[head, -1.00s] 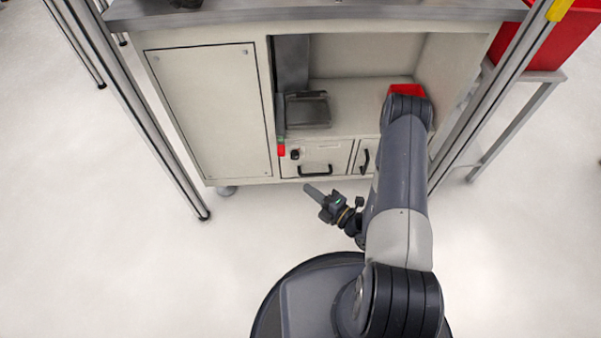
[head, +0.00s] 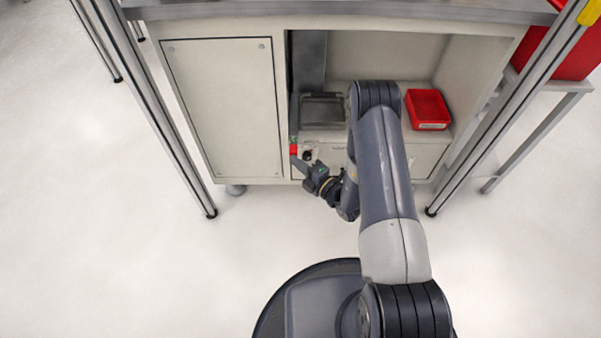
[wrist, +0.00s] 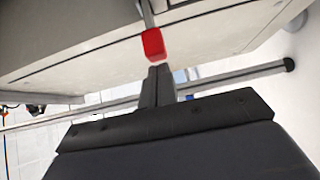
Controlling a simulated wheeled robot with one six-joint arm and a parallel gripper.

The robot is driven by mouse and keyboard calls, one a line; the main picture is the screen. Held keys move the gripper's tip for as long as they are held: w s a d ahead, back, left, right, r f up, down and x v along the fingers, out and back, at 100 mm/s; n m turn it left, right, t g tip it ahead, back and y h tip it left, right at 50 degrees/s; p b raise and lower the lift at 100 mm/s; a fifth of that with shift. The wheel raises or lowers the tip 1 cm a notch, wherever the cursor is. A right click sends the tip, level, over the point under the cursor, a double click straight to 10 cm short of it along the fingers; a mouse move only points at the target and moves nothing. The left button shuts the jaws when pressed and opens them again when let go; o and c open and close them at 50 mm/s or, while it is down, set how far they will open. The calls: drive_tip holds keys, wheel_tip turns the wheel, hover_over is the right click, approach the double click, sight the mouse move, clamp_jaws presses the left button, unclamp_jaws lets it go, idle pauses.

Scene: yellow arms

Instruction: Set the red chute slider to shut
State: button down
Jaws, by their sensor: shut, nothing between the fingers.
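The red slider knob (head: 293,149) sits at the lower left edge of the cabinet's open bay, at the bottom of a grey chute (head: 311,62). In the wrist view the red knob (wrist: 153,45) hangs on a thin grey rod, just beyond my fingertips. My gripper (head: 298,161) is shut and empty, its tips close below the knob. In the wrist view my gripper (wrist: 160,70) shows its two fingers together, pointing at the knob. I cannot tell whether the tips touch it.
A red box (head: 428,108) stands on the bay floor at the right. A grey tray (head: 323,108) sits at the chute's foot. A closed panel (head: 222,108) lies left of the knob. Frame posts (head: 150,110) stand on both sides. The floor in front is clear.

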drive_tip(key=shift+w, duration=0.2)
drive_tip(key=w+b, duration=0.1)
drive_tip(key=w, duration=0.2)
drive_tip(key=shift+d+r, duration=0.1)
drive_tip(key=shift+d, duration=0.05)
idle(0.4)
